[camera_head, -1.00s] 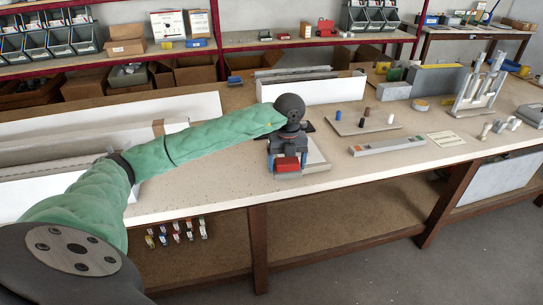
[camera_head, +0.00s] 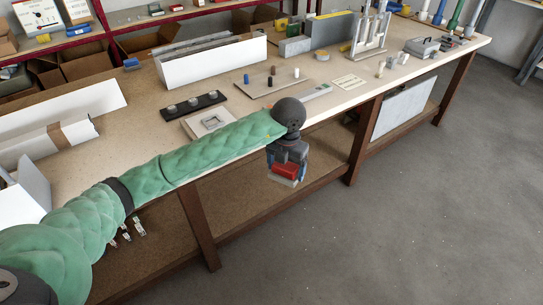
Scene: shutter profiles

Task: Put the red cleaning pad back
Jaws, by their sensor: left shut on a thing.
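The red cleaning pad (camera_head: 285,170) has a red block with a pale lower layer. My left gripper (camera_head: 287,162) is shut on it, and the fingers partly hide it. In the picture, gripper and pad show just outside the bench's front edge, in front of the lower shelf and floor. My left arm reaches in from the left, across the bench's front edge. My right gripper is not in view.
A light square plate with a recess (camera_head: 213,122) lies on the bench (camera_head: 150,135) left of the gripper. Behind it is a dark strip with several round spots (camera_head: 176,110). A board with small pegs (camera_head: 262,84) and a grey tray (camera_head: 316,92) lie farther right.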

